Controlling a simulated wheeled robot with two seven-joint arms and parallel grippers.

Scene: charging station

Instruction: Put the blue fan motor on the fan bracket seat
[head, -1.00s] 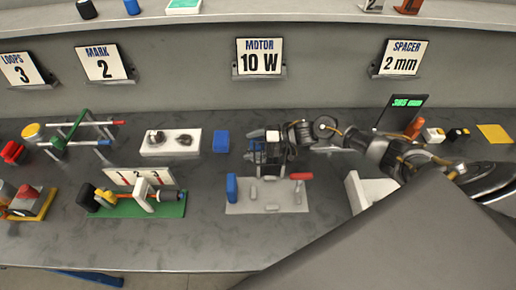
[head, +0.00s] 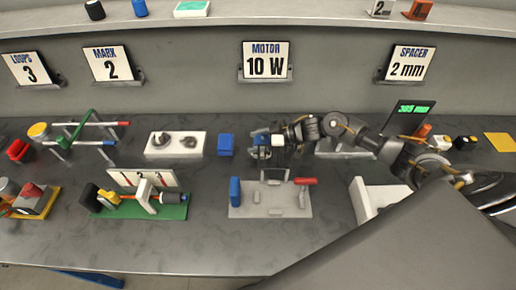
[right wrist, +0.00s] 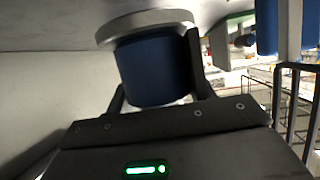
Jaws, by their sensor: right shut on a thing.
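My right gripper (head: 262,150) is over the table behind the grey plate, its arm coming in from the right. In the right wrist view its two dark fingers (right wrist: 160,78) are shut on a blue cylinder with a pale grey disc on one end, which looks like the blue fan motor (right wrist: 152,70). In the head view only a small bit of blue shows at the gripper. The grey plate (head: 240,209) carries an upright blue block, a red piece and several small grey blocks. I cannot tell whether the fan bracket seat is on it. My left gripper is not in view.
A separate blue block (head: 225,145) stands left of the gripper. A white tray (head: 155,153) with round grey parts is further left. A green-based assembly (head: 178,211) stands left of the plate, a white stand (head: 358,197) right of it. The front table strip is clear.

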